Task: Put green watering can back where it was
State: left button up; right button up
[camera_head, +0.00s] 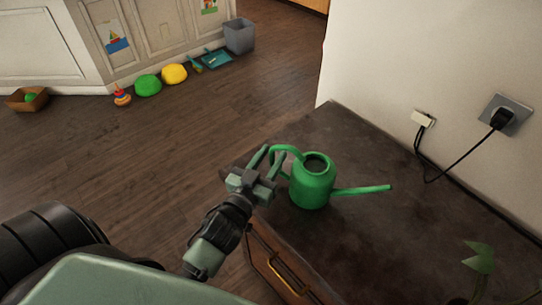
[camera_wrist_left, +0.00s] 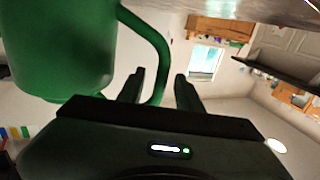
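The green watering can (camera_head: 312,186) stands upright on the dark cabinet top (camera_head: 400,235), near its left edge. Its spout points right and its handle loops out to the left. My left gripper (camera_head: 272,158) is at the handle side, with its two fingers spread. In the left wrist view the can's body (camera_wrist_left: 62,45) fills the upper left, and the handle passes between the open fingers (camera_wrist_left: 159,76) with gaps on both sides. My right gripper is not in view.
A wall socket with a black plug (camera_head: 502,117) and cable is at the right. A plant (camera_head: 479,258) shows at the lower right. Across the wooden floor are a grey bin (camera_head: 239,36), yellow (camera_head: 174,74) and green (camera_head: 148,85) cushions and a basket (camera_head: 27,99). The cabinet top's middle is clear.

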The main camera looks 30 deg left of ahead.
pick_arm(q)
jog(key=s+b, duration=0.1)
jog(key=s, duration=1.1)
jog(key=shift+d+r, duration=0.15)
